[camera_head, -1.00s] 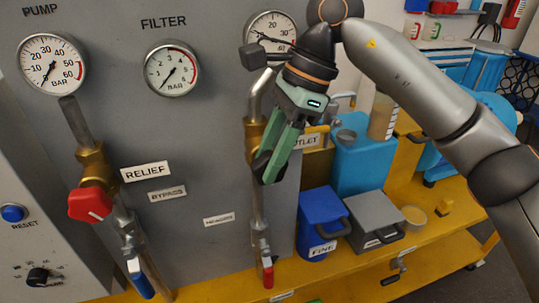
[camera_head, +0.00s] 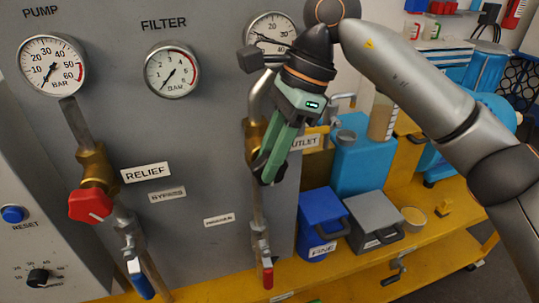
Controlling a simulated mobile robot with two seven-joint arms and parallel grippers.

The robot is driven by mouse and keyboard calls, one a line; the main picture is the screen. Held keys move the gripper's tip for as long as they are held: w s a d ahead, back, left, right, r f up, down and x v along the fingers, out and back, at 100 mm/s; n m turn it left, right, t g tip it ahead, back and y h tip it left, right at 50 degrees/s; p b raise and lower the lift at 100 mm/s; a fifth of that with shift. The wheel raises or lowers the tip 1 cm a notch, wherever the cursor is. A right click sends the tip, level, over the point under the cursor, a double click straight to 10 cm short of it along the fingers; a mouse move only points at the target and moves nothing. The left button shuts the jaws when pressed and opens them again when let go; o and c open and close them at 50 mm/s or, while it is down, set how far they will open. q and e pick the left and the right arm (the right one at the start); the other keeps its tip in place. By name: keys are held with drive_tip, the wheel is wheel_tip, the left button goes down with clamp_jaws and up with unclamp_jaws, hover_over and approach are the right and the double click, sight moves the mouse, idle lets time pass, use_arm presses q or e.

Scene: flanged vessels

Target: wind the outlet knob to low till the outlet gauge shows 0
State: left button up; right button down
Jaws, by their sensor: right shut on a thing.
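My right gripper (camera_head: 266,170) is in front of the outlet pipe on the grey panel, beside the OUTLET label (camera_head: 304,141). It is shut on the outlet knob, a dark shape (camera_head: 258,161) mostly hidden by the fingers and brass valve body. The outlet gauge (camera_head: 270,33) is the upper right dial. My wrist covers its lower right, and its needle lies toward the left side of the dial; the exact reading is hard to tell. My left gripper is not in view.
The pump gauge (camera_head: 52,65) and filter gauge (camera_head: 171,69) are to the left. A red relief knob (camera_head: 90,205) sits below the pump gauge. A blue bin (camera_head: 322,222) and grey box (camera_head: 374,222) stand on the yellow bench (camera_head: 345,284) at right.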

drive_tip(key=shift+s+a+r+t+h+p, duration=0.15)
drive_tip(key=shift+t+h+p, duration=0.1)
drive_tip(key=shift+h+p, duration=0.45)
drive_tip(key=shift+w+a+r+t+h+p, duration=0.15)
drive_tip(key=shift+t+h+p, duration=0.1)
drive_tip(key=shift+h+p, duration=0.4)
drive_tip(key=shift+s+a+f+t+h+p, duration=0.15)
drive_tip(key=shift+t+h+p, duration=0.15)
drive_tip(key=shift+h+p, duration=0.55)
drive_tip(key=shift+a+f+t+h, duration=0.2)
drive_tip(key=shift+t+h, duration=0.1)
drive_tip(key=shift+h, duration=0.6)
drive_tip(key=shift+p, duration=0.3)
drive_tip(key=c, duration=0.9)
unclamp_jaws()
drive_tip(key=shift+f, duration=0.1)
drive_tip(key=shift+c, duration=0.2)
wheel_tip(320, 180, up, 12)
drive_tip(key=s+a+p, duration=0.1)
drive_tip(key=a, duration=0.1)
drive_tip(key=shift+a+p, duration=0.3)
